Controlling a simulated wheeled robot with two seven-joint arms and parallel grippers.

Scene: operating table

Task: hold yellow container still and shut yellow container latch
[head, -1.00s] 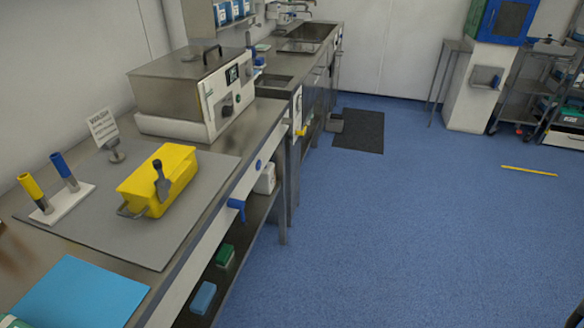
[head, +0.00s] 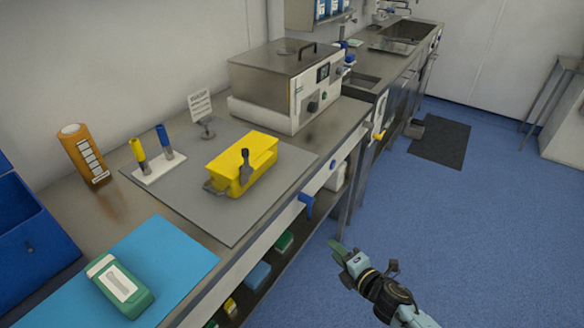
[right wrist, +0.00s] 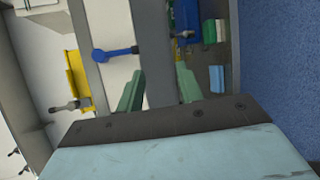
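The yellow container (head: 250,167) sits on the grey mat on the steel counter in the head view. A dark grey latch lever (head: 245,163) stands up on its near side, and a grey bracket or handle (head: 214,187) is at its left end. In the right wrist view the yellow container (right wrist: 77,80) shows at the left, with the grey lever (right wrist: 68,105) pointing left. My right gripper (head: 337,250) is over the floor in front of the counter, apart from the container. In the right wrist view its green fingers (right wrist: 158,90) are spread with nothing between them. My left gripper is not in view.
A blue lever (head: 307,203) sticks out from the counter's front edge. Around the mat (head: 225,225) are a holder with yellow and blue tubes (head: 155,165), a sign (head: 201,105), a steel bath (head: 290,85), an orange bottle (head: 84,155) and a green-white bottle (head: 120,287).

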